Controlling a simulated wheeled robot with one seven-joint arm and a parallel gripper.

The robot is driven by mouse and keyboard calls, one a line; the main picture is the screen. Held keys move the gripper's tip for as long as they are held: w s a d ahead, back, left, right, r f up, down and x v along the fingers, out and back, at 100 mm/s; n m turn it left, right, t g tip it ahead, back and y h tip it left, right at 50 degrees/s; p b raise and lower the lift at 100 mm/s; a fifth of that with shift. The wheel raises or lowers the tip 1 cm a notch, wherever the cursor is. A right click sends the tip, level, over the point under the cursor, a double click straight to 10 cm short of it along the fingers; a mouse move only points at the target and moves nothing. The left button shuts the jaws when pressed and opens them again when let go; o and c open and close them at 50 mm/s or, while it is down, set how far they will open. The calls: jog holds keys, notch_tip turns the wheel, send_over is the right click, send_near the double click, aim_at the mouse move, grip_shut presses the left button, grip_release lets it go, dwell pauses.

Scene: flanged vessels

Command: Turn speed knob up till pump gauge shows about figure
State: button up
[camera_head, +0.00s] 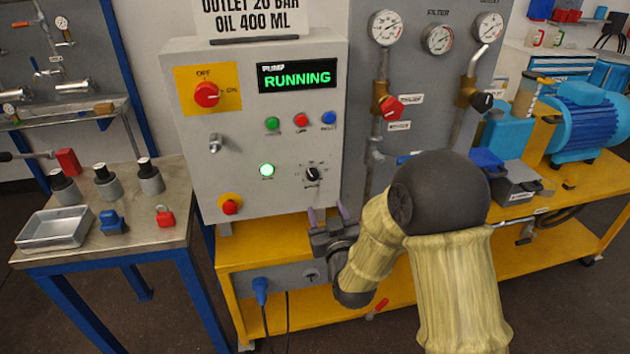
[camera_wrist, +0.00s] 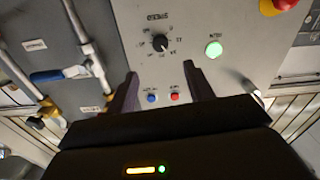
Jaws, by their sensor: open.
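The speed knob is a small black dial (camera_head: 312,174) with printed marks around it, low on the grey control panel (camera_head: 205,150). It also shows in the wrist view (camera_wrist: 160,43), ahead of the fingertips. My gripper (camera_head: 327,212) is open and empty, just below the knob and apart from it. In the wrist view my gripper (camera_wrist: 160,82) has its two fingers spread either side of the knob's line. Three round gauges, left (camera_head: 386,27), middle (camera_head: 437,39) and right (camera_head: 489,27), sit on the grey board. Their needle readings are too small to tell; the middle one is labelled FILTER.
The display (camera_head: 297,76) reads RUNNING in green. A lit button (camera_head: 266,170) sits left of the knob; green, red and blue buttons are above. A red rotary switch (camera_head: 207,94) and emergency stop (camera_head: 230,205) are further left. Valves and pipes stand to the right.

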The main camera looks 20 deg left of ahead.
aim_at(313, 178)
jog(key=p+x, duration=0.1)
jog(key=x, duration=1.1)
jog(key=shift+w+a, duration=0.15)
jog(key=c, duration=1)
jog(key=shift+o, duration=0.2)
jog(key=shift+f+m+b, duration=0.15)
jog(key=shift+m+b, duration=0.65)
jog(key=shift+b, duration=0.15)
jog(key=shift+m+b, duration=0.4)
jog(key=shift+m, duration=0.4)
jog(key=o, duration=1)
jog(key=shift+c, duration=0.2)
